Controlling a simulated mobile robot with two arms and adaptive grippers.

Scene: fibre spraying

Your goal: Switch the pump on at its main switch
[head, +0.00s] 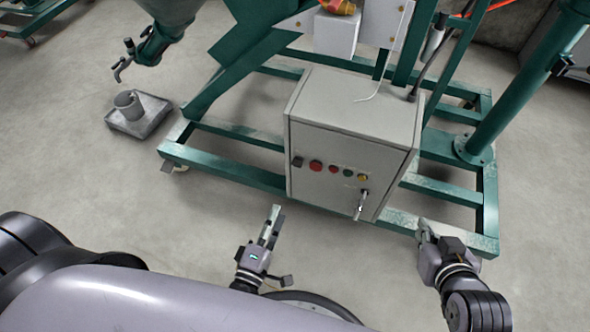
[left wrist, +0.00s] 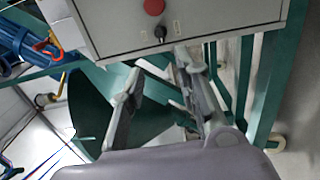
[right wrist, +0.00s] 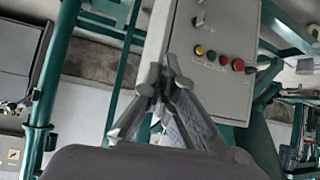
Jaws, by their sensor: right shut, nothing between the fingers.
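A grey control box (head: 330,120) stands on a green frame. Its front panel carries a black rotary knob (head: 297,161), a large red button (head: 316,165), a row of smaller buttons and a silver lever handle (head: 361,205) at lower right. I cannot read which is the main switch. The knob also shows in the left wrist view (left wrist: 160,33). My left gripper (head: 272,222) is open and empty, below the box's left part; its fingers stand apart in the left wrist view (left wrist: 160,65). My right gripper (head: 426,230) is shut and empty, right of the box, touching nothing I can make out.
The green frame (head: 230,178) runs around the box's base, with a post (head: 515,90) at right. A grey tray (head: 150,122) with a cup (head: 127,104) sits on the floor at left. A cable enters the box top. Floor in front is clear.

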